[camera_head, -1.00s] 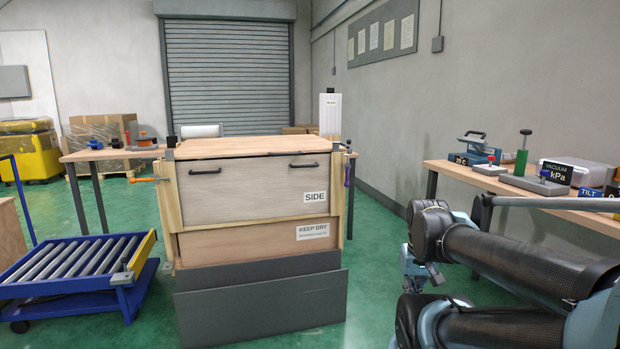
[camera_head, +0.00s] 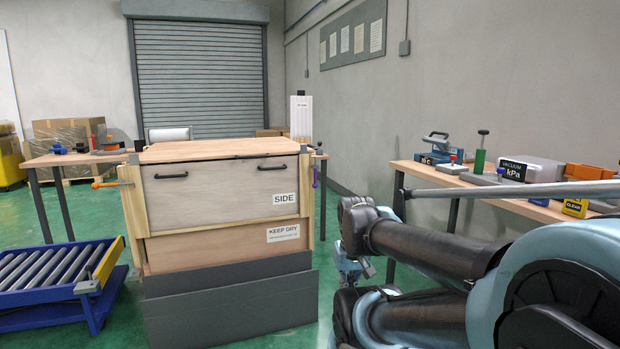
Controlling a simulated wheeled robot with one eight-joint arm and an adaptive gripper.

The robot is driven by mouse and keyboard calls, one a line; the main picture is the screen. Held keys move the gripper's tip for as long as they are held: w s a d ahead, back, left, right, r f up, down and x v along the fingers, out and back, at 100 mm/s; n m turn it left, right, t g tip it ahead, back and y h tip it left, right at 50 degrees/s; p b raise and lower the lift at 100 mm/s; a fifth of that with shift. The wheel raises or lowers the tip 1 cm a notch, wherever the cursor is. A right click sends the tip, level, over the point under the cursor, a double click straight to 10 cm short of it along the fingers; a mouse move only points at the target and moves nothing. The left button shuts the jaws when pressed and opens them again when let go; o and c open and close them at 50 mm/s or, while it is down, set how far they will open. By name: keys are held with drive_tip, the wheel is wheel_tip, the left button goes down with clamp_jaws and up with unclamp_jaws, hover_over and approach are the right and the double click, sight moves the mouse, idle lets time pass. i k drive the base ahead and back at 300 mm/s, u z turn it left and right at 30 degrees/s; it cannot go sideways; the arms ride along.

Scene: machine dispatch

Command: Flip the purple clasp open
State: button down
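The purple clasp (camera_head: 315,177) is a small upright piece on the right edge of the wooden crate (camera_head: 190,249). It is too small to tell its exact position against the crate. An orange clasp (camera_head: 104,184) sticks out at the crate's left edge. My gripper (camera_head: 350,275) hangs low to the right of the crate, apart from it and below the purple clasp. Its fingers are small and partly hidden by my arm, so I cannot tell whether they are open.
A blue roller cart (camera_head: 55,270) stands left of the crate. Dark grey panels (camera_head: 235,300) stand at the crate's foot. A bench (camera_head: 440,176) with several tools and a vacuum gauge (camera_head: 515,169) runs along the right. Green floor shows between crate and bench.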

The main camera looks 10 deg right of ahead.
sight(315, 168)
drive_tip(key=i, duration=0.95)
drive_tip(key=z, duration=0.05)
